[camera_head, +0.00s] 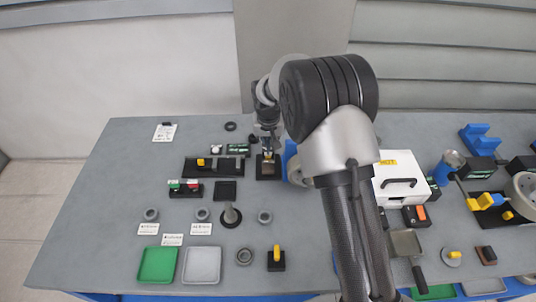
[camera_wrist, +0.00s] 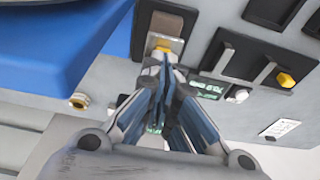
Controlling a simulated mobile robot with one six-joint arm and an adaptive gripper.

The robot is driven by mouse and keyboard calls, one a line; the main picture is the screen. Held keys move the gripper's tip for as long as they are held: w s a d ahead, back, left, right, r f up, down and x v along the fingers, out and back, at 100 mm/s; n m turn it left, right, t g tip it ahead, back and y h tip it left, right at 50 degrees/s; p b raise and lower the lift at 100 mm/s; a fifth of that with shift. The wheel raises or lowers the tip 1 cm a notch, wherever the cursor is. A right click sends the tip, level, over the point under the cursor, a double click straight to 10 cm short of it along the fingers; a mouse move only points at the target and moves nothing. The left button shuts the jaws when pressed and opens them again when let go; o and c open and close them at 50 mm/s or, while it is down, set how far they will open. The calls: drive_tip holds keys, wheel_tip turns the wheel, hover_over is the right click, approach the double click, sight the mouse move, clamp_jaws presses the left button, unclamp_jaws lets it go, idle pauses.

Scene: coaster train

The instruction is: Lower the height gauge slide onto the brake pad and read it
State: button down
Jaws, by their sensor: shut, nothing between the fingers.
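My gripper (camera_head: 267,150) is shut and empty at the back middle of the table. It points down at a small black stand (camera_head: 268,172), which I take to be the height gauge. In the wrist view the gripper's fingertips (camera_wrist: 163,62) are together just by a yellow tab (camera_wrist: 165,44) on that stand. I cannot tell whether they touch the tab. A brown block (camera_wrist: 167,23), perhaps the brake pad, sits beyond the tab on the black base. The gripper hides part of the stand, and no scale reading is legible.
A blue object (camera_wrist: 70,40) stands close beside the gripper. A black fixture with a yellow knob (camera_wrist: 285,79) and a green display (camera_wrist: 207,88) lie on the other side. A white box (camera_head: 400,178) stands to the right. Green (camera_head: 157,265) and grey (camera_head: 201,265) trays lie front left.

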drive_tip(key=shift+f+b, duration=1.1)
drive_tip(key=shift+f, duration=0.75)
drive_tip(key=shift+r, duration=0.15)
drive_tip(key=shift+r+p, duration=2.75)
drive_tip(key=shift+r, duration=1.7)
